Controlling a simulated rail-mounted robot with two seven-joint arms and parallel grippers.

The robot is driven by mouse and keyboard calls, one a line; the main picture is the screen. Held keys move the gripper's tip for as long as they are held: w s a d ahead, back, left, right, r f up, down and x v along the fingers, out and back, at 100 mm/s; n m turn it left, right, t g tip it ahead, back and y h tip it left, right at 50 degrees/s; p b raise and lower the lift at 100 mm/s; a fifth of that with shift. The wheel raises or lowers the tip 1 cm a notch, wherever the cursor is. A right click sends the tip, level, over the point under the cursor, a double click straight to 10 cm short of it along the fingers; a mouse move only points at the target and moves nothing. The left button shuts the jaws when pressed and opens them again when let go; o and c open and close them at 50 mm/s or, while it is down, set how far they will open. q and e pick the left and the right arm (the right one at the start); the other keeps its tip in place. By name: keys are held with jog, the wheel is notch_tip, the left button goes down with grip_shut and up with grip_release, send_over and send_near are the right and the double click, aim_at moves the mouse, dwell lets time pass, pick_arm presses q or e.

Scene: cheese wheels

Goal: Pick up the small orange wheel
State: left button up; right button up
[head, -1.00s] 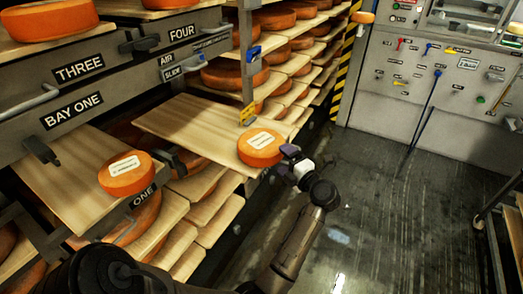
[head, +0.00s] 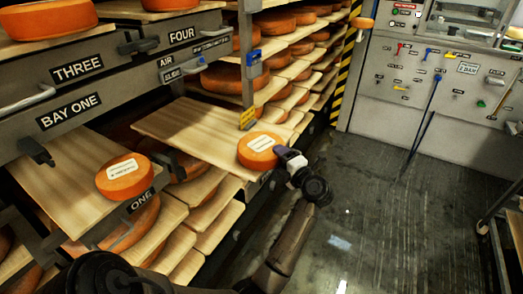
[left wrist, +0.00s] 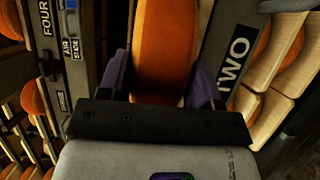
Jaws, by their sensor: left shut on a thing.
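A small orange wheel (head: 260,150) with a white label on top is at the front right of a wooden board (head: 185,127) pulled out of the rack. It appears to rest on the board. My left gripper (head: 279,153) reaches it from the right side and is shut on it. In the left wrist view the orange wheel (left wrist: 165,45) sits between the purple fingers of my left gripper (left wrist: 160,80). Another orange wheel (head: 124,178) with a white label lies on the nearer board at left. My right gripper does not show.
Racks with several larger wheels fill the left and back. A post with a yellow tag (head: 247,118) stands just behind the held wheel. A grey control panel (head: 430,85) is at the back right. The floor (head: 390,220) on the right is largely clear.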

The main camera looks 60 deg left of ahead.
pick_arm(q)
jog(key=c, duration=0.7)
jog(key=shift+d+r, duration=0.1)
jog(key=shift+c, duration=0.6)
jog(key=shift+r, duration=0.1)
